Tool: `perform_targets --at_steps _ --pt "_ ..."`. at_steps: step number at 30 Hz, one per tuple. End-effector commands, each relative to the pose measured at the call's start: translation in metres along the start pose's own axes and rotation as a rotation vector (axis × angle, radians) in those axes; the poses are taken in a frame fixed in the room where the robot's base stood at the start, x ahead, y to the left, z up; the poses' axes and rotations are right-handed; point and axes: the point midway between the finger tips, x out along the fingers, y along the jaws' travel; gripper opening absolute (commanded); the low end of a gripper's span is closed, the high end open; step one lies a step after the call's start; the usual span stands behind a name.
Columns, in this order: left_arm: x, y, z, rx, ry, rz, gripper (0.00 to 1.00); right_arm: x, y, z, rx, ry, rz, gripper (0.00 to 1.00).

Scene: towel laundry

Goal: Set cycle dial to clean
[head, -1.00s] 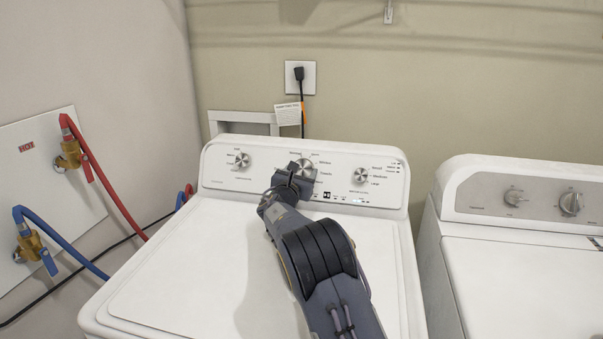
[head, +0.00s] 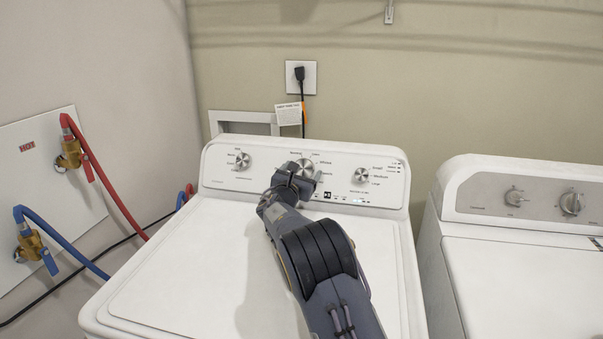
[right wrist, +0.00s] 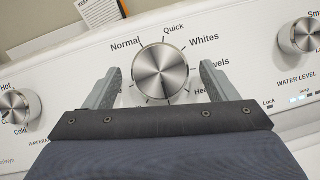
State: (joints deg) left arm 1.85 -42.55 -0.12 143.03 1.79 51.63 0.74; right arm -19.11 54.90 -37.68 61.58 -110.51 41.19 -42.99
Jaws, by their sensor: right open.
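The cycle dial (right wrist: 160,69) is a round brushed-metal knob in the middle of the left machine's control panel. In the right wrist view, labels around it include Normal, Quick and Whites; others are partly hidden by my fingers. I cannot tell where the dial points. In the head view, the dial (head: 306,164) is partly covered by my right gripper (head: 304,172). The gripper is open, with one finger on each side of the dial. There are visible gaps beside the dial in the right wrist view. My left gripper is out of view.
A left knob (head: 242,161) and a right knob (head: 361,175) flank the dial on the same panel. A second white machine (head: 520,260) stands to the right. Red and blue hoses (head: 95,165) run at the left wall. The washer lid (head: 200,270) is clear except for my arm.

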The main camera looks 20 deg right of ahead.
Motion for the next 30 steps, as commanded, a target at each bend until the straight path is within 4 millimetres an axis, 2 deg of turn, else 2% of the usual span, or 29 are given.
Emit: perform_targets --at_steps 9,15,30 --pt "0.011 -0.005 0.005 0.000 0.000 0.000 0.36 -0.049 0.001 -0.002 0.000 0.001 0.003 0.79" --pt "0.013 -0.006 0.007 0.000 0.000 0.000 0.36 -0.072 0.001 -0.001 0.001 0.001 0.002 0.79" --pt "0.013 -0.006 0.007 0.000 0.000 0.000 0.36 -0.076 0.000 0.000 0.000 0.000 0.001 0.79"
